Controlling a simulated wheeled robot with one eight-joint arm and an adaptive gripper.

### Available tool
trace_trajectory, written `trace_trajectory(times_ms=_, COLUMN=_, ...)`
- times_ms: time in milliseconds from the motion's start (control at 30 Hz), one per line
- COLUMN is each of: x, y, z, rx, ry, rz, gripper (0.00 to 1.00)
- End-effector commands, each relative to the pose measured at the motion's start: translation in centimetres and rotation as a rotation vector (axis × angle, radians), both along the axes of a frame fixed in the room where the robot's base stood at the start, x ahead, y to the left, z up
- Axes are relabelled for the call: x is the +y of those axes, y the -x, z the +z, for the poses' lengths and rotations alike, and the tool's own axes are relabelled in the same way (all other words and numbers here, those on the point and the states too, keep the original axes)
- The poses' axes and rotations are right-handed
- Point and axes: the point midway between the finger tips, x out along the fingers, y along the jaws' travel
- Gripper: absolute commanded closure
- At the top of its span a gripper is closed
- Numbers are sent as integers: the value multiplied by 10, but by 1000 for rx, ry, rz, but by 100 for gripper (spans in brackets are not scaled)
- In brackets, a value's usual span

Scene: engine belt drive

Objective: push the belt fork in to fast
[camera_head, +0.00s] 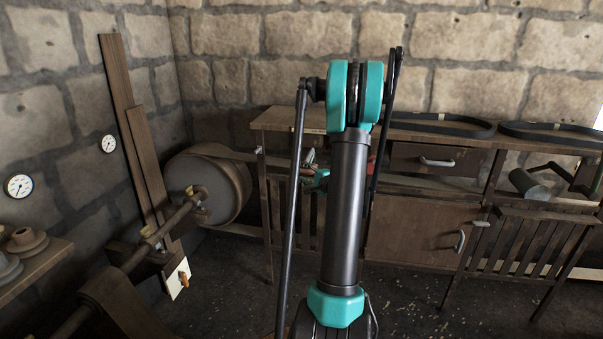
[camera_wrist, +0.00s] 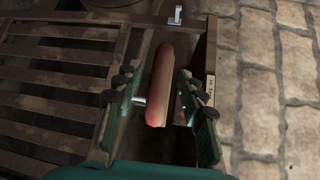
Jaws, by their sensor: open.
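My gripper (camera_wrist: 156,84) is open in the wrist view, with one finger on each side of a reddish-brown bar (camera_wrist: 160,80). The bar's near end is bright red, and a short metal pin shows at its left. I cannot tell whether the fingers touch it, or whether it is the belt fork. In the head view my gripper (camera_head: 314,175) is partly hidden behind my arm, in front of the wooden bench. At the left, a large pulley (camera_head: 207,187) carries a flat belt. A small orange handle (camera_head: 184,274) stands at a pale plate below the upright boards.
A wooden bench (camera_head: 285,118) stands against the stone wall, with black belts (camera_head: 440,126) on top. A slatted part (camera_wrist: 60,85) lies left of the fingers, and a wooden edge with a small label (camera_wrist: 210,87) lies close on the right. Floor (camera_head: 225,285) is clear left of my arm.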

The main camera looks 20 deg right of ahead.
Motion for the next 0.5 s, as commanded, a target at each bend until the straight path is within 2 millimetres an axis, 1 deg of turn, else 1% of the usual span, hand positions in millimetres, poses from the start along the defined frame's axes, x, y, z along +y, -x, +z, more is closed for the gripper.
trace_trajectory(times_ms=33, x=1, y=-6, z=-1, rx=0, ry=0, rz=0, gripper=60)
trace_trajectory(times_ms=100, x=2, y=-12, z=-2, rx=0, ry=0, rz=1, gripper=60)
trace_trajectory(times_ms=200, x=4, y=-16, z=-2, rx=0, ry=0, rz=1, gripper=60)
trace_trajectory(times_ms=500, x=4, y=-18, z=-3, rx=0, ry=0, rz=0, gripper=60)
